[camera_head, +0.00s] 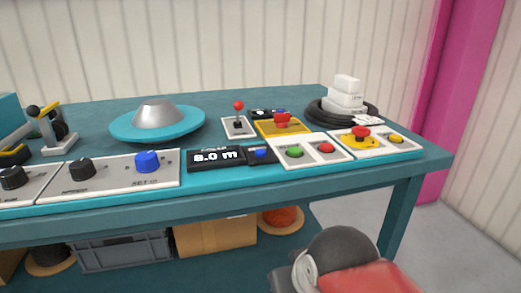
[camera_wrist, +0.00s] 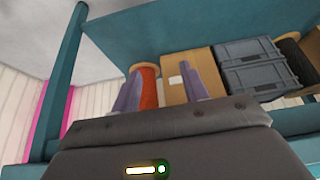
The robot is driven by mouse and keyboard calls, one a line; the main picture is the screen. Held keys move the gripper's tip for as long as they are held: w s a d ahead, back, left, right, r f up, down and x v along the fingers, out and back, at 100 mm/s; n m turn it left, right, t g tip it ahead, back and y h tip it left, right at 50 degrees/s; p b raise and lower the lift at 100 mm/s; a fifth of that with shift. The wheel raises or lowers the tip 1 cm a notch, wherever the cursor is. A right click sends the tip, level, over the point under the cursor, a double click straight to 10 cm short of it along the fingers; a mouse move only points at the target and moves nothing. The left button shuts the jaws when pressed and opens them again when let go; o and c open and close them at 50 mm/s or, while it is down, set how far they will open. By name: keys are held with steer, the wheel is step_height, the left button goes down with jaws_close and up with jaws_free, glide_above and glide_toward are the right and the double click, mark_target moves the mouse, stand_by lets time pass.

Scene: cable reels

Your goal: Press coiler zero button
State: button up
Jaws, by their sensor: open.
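A black length display (camera_head: 216,156) reading "8.0 m" sits on the front edge of the teal bench. A blue button (camera_head: 261,153) on a small dark panel is just right of it; its lettering is too small to read. In the wrist view my gripper (camera_wrist: 160,70) is open and empty, its two purple-grey fingers apart, with the shelf under the bench behind them. In the head view my arm shows at the bottom right, in front of and below the bench top, apart from the button. The fingers cannot be made out there.
Right of the blue button are a green button (camera_head: 294,152), a red button (camera_head: 326,148) and a red emergency stop (camera_head: 361,132). A joystick (camera_head: 238,118) and a red-handled yellow panel (camera_head: 282,125) stand behind. A blue knob (camera_head: 147,161) is left.

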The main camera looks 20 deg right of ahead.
jaws_close()
stand_by(1.5)
